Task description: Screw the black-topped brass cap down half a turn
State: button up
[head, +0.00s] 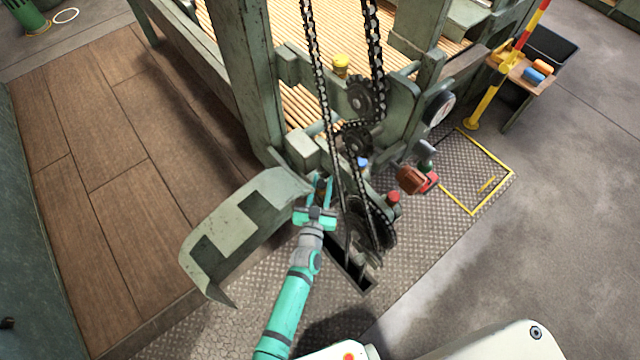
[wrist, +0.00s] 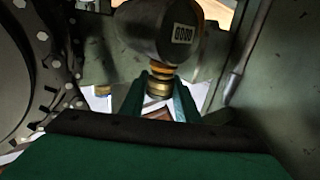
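My gripper (head: 319,190) is at the machine's side, beside the chain and next to the curved guard plate. In the wrist view, the two green fingers (wrist: 160,88) stand on either side of a brass cap (wrist: 159,86), and their tips look pressed against it. A dark round top (wrist: 160,30) with a small pale label adjoins the brass, with an orange-yellow band between them. In the head view the cap is small and mostly hidden by the fingers; its thread cannot be seen.
A toothed wheel (wrist: 30,70) is close on the left in the wrist view, and a grey rod (wrist: 245,60) on the right. Chains (head: 325,90) and sprockets (head: 370,225) run right of my gripper. A curved guard plate (head: 240,225) is on the left. A floor opening (head: 352,275) lies below.

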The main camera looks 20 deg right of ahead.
jog(key=shift+a, duration=0.15)
jog(key=shift+c, duration=1.3)
jog(key=shift+s, duration=0.15)
jog(key=shift+s+f+m+g+h, duration=0.2)
jog(key=shift+m+g+h, duration=0.1)
jog(key=shift+m+h, duration=0.1)
jog(key=shift+d+m+h, duration=0.2)
jog(key=shift+m+h, duration=0.1)
jog(key=shift+h, duration=0.1)
jog(key=shift+r+g, duration=0.1)
jog(key=shift+g, duration=0.3)
jog(key=shift+r, duration=0.1)
jog(key=o, duration=1)
jog(key=shift+w, duration=0.15)
jog(key=shift+o, duration=0.2)
